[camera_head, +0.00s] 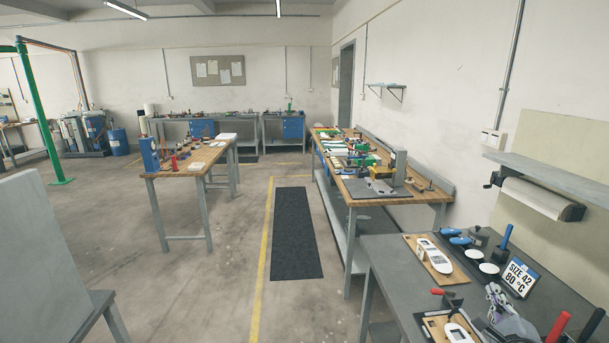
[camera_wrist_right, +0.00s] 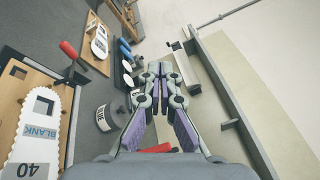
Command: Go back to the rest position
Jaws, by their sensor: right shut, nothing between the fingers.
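My right gripper (camera_head: 494,292) is at the lower right of the head view, above the grey bench (camera_head: 388,262). It is shut and empty, with its fingers pointing away from me. In the right wrist view my right gripper (camera_wrist_right: 158,82) shows with its two purple-padded fingers meeting at the tips. It appears clear of the things on the bench. My left gripper is not in view.
The bench carries a wooden board with a white insole form (camera_head: 434,257), a red-handled clamp (camera_head: 437,291), and a sign reading SIZE 42 80 °C (camera_head: 519,279). A GLUE pot (camera_wrist_right: 109,117) stands left of the gripper. A paper roll (camera_head: 538,197) hangs on the wall.

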